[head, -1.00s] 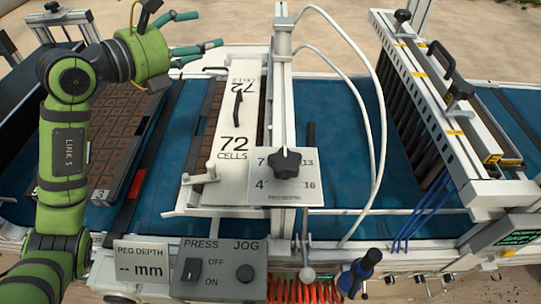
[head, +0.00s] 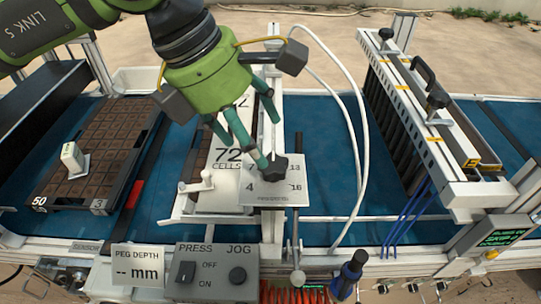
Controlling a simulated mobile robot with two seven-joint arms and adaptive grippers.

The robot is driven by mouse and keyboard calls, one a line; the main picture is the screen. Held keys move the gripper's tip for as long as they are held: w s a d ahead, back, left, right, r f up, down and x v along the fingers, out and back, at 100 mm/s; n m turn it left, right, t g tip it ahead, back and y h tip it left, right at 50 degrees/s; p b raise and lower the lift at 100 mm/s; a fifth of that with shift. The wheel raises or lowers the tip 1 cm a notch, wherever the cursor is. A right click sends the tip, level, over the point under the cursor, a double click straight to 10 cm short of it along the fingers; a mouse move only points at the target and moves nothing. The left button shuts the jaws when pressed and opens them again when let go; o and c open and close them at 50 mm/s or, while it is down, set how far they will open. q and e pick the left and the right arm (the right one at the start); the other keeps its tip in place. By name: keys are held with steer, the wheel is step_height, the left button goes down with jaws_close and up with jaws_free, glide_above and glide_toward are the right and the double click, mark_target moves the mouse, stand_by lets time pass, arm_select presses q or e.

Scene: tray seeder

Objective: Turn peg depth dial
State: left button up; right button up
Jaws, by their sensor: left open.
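The peg depth dial is a black star-shaped knob (head: 277,168) on a white plate (head: 266,194) printed with numbers, of which 4, 13 and 16 show. My left gripper (head: 268,141) comes in from the upper left with its green fingers spread above and left of the knob. One fingertip overlaps the knob's left edge in the head view; I cannot tell whether it touches. The fingers hide part of the plate's top and the knob's pointer setting is not legible. The peg depth display (head: 137,266) reads "-- mm". My right gripper is not in view.
A white panel marked 72 cells (head: 224,170) stands left of the dial. The press switch (head: 186,272) and jog knob (head: 237,275) are at the front. White hoses (head: 361,130) arch to the right. A seed tray (head: 104,150) with a small white block lies on the blue belt (head: 330,195).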

mark_target(271, 164)
arm_select(q)
steer(key=shift+p+x, duration=0.75)
steer(key=shift+x, duration=2.4)
steer(key=c, duration=1.1)
